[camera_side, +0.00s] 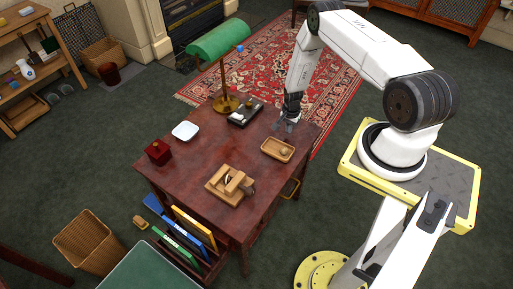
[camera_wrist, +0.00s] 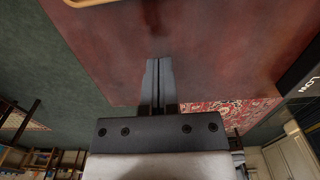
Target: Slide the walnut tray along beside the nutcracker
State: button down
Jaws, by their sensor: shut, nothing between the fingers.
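The walnut tray (camera_side: 266,152) is a small, shallow wooden tray near the right edge of the dark red table, with a small brown item in it. A bit of its pale wooden rim (camera_wrist: 95,2) shows at the top edge of the wrist view. The nutcracker (camera_side: 230,185) seems to be the chunky wooden device nearer the table's front, left of and below the tray, with a gap between them. My gripper (camera_side: 285,127) is just beyond the tray, low near the tabletop and apart from the tray. In the wrist view its fingers (camera_wrist: 159,62) are together and empty.
A green-shaded brass lamp (camera_side: 227,103) and a black tray (camera_side: 245,113) stand at the table's back. A white dish (camera_side: 185,131) and a dark red box (camera_side: 158,152) are at the left. Bare tabletop lies between tray and nutcracker.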

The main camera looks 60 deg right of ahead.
aim_at(270, 160)
notch_tip(270, 160, down, 2)
jog(key=shift+f, duration=0.1)
jog(key=shift+a, duration=2)
jog(key=a, duration=1)
jog(key=shift+s+a, duration=0.2)
jog(key=shift+a, duration=0.2)
jog(key=shift+d, duration=0.15)
